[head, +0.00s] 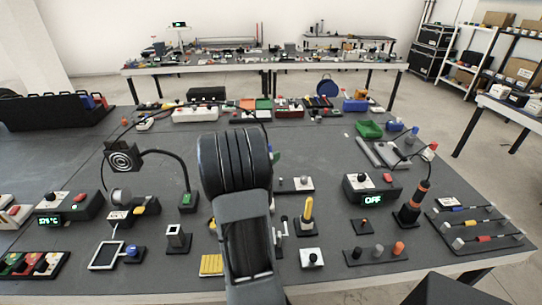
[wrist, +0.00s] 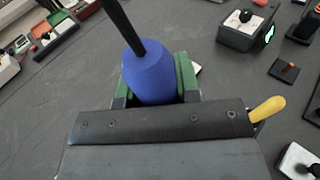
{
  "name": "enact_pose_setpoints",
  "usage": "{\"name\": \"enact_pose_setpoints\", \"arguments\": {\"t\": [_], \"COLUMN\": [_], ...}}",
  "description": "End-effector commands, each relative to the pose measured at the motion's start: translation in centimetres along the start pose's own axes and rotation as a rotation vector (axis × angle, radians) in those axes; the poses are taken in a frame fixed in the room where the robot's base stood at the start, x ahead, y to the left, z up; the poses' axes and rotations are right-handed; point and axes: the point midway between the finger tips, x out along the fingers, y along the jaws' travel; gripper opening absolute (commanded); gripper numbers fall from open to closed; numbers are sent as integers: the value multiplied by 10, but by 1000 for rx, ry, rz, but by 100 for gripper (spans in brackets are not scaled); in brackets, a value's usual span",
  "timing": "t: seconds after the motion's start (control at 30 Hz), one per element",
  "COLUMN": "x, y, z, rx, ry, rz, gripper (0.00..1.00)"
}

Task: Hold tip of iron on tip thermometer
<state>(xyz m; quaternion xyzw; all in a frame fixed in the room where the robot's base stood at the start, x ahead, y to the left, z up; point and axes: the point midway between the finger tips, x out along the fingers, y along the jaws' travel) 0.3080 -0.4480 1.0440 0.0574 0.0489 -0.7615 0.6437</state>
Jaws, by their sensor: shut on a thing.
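My gripper (wrist: 152,85) has green finger pads and is shut on a blue handle (wrist: 149,76), which I take to be the iron. A black rod or cord runs up from the handle to the top of the wrist view. The iron's tip is hidden. In the head view my arm hides the gripper and most of what it holds. A control box (head: 68,207) at the left reads about 175 °C. A small device with a pale face (head: 177,238) stands at front left and may be the tip thermometer; I cannot tell for sure.
A coil holder (head: 120,196) with a yellow pad stands at left. A fume fan (head: 123,156) on a bent arm rises behind it. A box reading OFF (head: 372,190) and an orange-and-black tool in a stand (head: 412,205) are at right. A yellow handle (wrist: 267,107) stands near the gripper.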

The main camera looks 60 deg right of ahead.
Motion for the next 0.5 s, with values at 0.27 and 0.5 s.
{"name": "enact_pose_setpoints", "arguments": {"t": [0.27, 0.5], "x": [4, 8], "y": [1, 1], "z": [-31, -58], "rx": [0, 0], "ry": [-1, -1], "rz": [2, 2], "gripper": [6, 6]}}
